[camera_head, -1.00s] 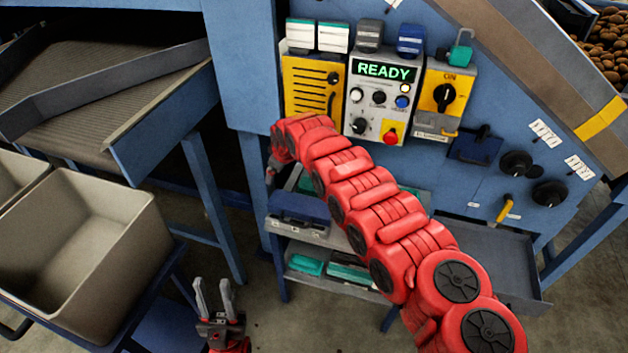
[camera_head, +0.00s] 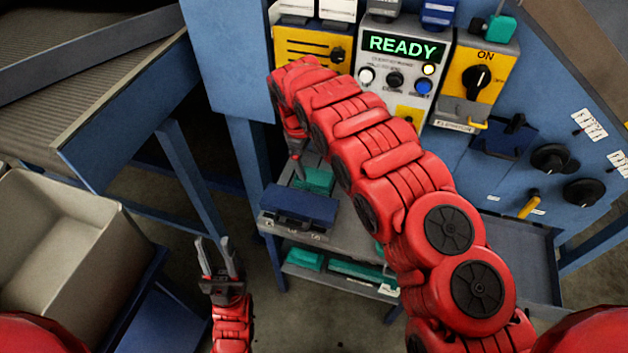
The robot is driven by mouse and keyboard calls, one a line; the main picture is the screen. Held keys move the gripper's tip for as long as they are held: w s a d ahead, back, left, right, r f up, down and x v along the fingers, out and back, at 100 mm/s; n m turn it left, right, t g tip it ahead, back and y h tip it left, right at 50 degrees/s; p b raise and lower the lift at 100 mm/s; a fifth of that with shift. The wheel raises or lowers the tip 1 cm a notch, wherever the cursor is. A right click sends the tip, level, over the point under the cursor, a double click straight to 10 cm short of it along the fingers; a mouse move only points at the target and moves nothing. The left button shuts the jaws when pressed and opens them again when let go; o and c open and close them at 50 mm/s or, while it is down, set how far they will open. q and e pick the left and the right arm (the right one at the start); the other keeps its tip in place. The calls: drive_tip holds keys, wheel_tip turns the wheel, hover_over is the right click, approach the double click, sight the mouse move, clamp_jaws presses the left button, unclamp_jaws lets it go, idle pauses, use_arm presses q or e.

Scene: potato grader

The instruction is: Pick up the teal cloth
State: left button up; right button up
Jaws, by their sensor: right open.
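A teal item (camera_head: 316,180), likely the cloth, lies on the upper shelf of a small grey rack below the control panel. My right arm partly covers it. My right gripper (camera_head: 297,170) hangs just left of it and above the shelf, seen nearly edge-on and apart from it as far as I can tell. My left gripper (camera_head: 215,243) is low in the view, left of the rack, with its two fingers spread and nothing between them.
More teal items (camera_head: 304,258) lie on the lower shelf. The control panel (camera_head: 397,75) reads READY. A beige crate (camera_head: 68,255) stands at left. Blue machine legs (camera_head: 190,175) stand left of the rack.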

sight(313, 176)
drive_tip(key=shift+w+d+f, duration=0.15)
drive_tip(key=shift+d+f, duration=0.05)
drive_tip(key=shift+f, duration=1.1)
drive_tip(key=shift+w+d+f, duration=0.1)
drive_tip(key=shift+d+f, duration=0.05)
drive_tip(key=shift+f, duration=1.1)
drive_tip(key=shift+w+d+f, duration=0.15)
drive_tip(key=shift+d+f, duration=0.05)
drive_tip(key=shift+f, duration=1.1)
drive_tip(key=shift+c, duration=0.3)
drive_tip(key=c, duration=1.1)
drive_tip(key=shift+o, duration=0.2)
drive_tip(key=shift+r, duration=0.25)
